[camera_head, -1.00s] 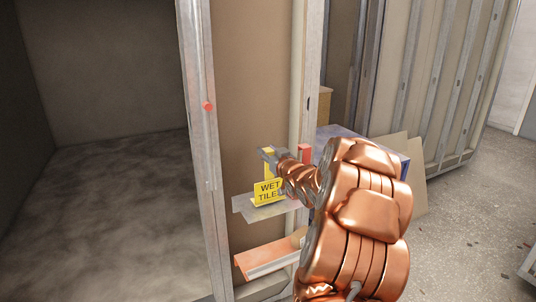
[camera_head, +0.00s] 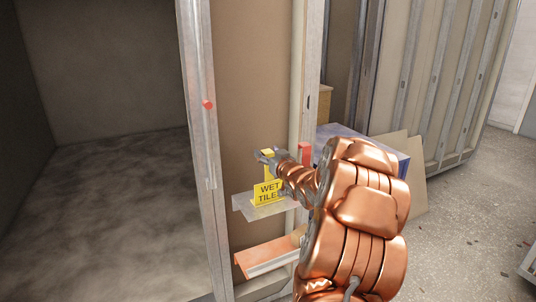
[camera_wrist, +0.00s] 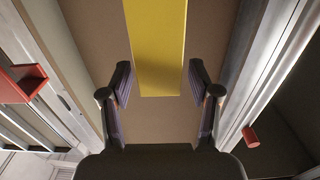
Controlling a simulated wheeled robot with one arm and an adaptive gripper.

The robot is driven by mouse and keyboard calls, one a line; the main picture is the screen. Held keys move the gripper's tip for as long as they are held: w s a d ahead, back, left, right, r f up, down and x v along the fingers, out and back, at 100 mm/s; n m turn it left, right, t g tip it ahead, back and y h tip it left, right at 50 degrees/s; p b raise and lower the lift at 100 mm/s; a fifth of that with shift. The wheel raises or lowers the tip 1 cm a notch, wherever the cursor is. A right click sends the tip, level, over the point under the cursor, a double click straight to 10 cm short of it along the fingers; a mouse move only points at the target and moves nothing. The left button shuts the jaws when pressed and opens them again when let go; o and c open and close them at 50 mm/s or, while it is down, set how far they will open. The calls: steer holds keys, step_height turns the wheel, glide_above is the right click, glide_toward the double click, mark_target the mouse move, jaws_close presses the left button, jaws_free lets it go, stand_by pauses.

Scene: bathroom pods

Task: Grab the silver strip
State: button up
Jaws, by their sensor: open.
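A long thin silver strip (camera_head: 203,60) runs down the face of the metal post at the pod's front edge, with a red knob (camera_head: 208,105) on it. I cannot tell for sure whether it is separate from the post. My gripper (camera_head: 266,155) is to its right and lower than the knob. In the wrist view my gripper (camera_wrist: 160,85) is open, with the end of a flat yellow bar (camera_wrist: 157,55) showing between its fingers. I cannot tell whether they touch it. The red knob shows in the wrist view (camera_wrist: 251,137), right of the fingers.
A yellow "WET TILES" sign (camera_head: 268,192) stands on a grey shelf (camera_head: 245,208) below my gripper. An orange shelf with a silvery front edge (camera_head: 272,264) is lower. A red block (camera_head: 304,152) is right of the gripper. The brown panel behind is flat and bare.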

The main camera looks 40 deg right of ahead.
steer(key=shift+r, duration=0.2)
steer(key=b+v, duration=0.1)
steer(key=v, duration=1.1)
